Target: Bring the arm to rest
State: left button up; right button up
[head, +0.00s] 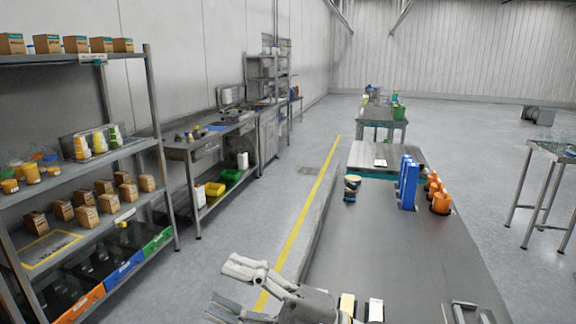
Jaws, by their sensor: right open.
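My right gripper (228,285) is at the bottom of the head view, its fingers pointing left. The fingers are spread apart, with only floor showing between them. It appears in front of the near left edge of the long grey table (385,262). My left gripper is out of view.
Blue upright holders (408,183), orange cups (440,203) and a dark jar (351,188) stand at the table's far end. A shelf rack (160,150) with boxes and bottles stands at left. Open floor with a yellow line (318,194) lies between rack and table.

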jog(key=w+d+f+m+t+h, duration=0.2)
jog(key=w+d+m+t+h, duration=0.2)
jog(key=d+m+t+h, duration=0.4)
jog(key=w+d+f+m+t+h, duration=0.1)
jog(key=w+d+m+t+h, duration=0.4)
jog(key=m+t, duration=0.55)
jog(key=s+d+f+m+g+h, duration=0.2)
jog(key=d+f+m+g+h, duration=0.3)
jog(key=f, duration=0.4)
jog(key=s+d+f+m+g+h, duration=0.2)
jog(key=d+f+m+h, duration=0.2)
jog(key=d+f, duration=0.45)
jog(key=s+d+f+g, duration=0.1)
jog(key=s+f+g, duration=0.5)
jog(key=s+f, duration=0.4)
jog(key=s+d+f+g, duration=0.1)
jog(key=s+f+g, duration=0.6)
jog(key=s, duration=0.5)
notch_tip(320, 180, down, 28)
jog(key=s, duration=0.3)
jog(key=s+d+f, duration=0.2)
jog(key=s+f, duration=1.2)
jog(key=s, duration=0.1)
jog(key=shift+s+d+g, duration=0.2)
jog(key=shift+d+g, duration=0.1)
jog(key=shift+g, duration=0.15)
jog(key=shift+m, duration=0.25)
